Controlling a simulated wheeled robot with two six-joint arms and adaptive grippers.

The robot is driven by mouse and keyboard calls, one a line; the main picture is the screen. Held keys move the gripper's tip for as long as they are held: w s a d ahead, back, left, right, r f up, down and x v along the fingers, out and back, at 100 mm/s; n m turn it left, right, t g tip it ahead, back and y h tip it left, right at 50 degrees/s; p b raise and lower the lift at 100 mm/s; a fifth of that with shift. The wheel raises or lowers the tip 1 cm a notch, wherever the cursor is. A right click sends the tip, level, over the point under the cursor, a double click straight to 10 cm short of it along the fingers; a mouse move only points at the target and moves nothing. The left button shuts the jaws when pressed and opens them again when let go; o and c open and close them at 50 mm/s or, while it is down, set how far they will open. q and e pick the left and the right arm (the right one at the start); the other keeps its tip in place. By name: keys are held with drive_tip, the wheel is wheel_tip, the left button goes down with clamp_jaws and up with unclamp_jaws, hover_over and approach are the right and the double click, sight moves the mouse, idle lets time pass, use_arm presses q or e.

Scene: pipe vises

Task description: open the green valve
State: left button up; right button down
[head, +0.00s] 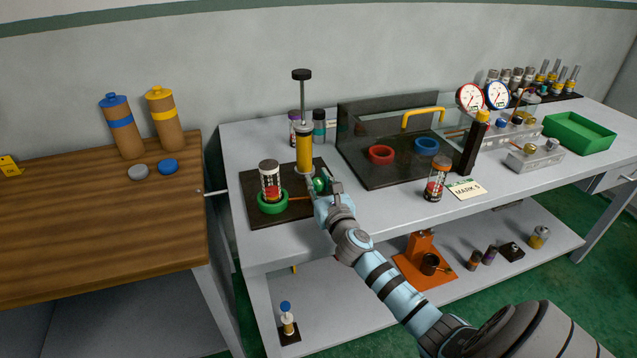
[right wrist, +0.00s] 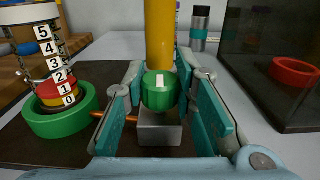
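The green valve (head: 319,184) is a small round knob with a white mark on top, on a grey metal block. It sits on a dark board (head: 288,214) at the bench's left end. The right wrist view shows this green valve (right wrist: 158,93) between the two teal finger pads of my right gripper (right wrist: 160,85). The pads stand either side of it, apparently open with narrow gaps; contact is not clear. In the head view my right gripper (head: 326,190) reaches the valve from the front right. My left gripper is not in view.
A yellow pump (head: 304,152) stands just behind the valve. A scaled glass cylinder (head: 269,180) in a green ring (head: 272,203) stands left, joined by a copper pipe. A clear-walled dark tray (head: 395,178) with red and blue rings lies right. A "MARK 5" card (head: 467,189) lies farther right.

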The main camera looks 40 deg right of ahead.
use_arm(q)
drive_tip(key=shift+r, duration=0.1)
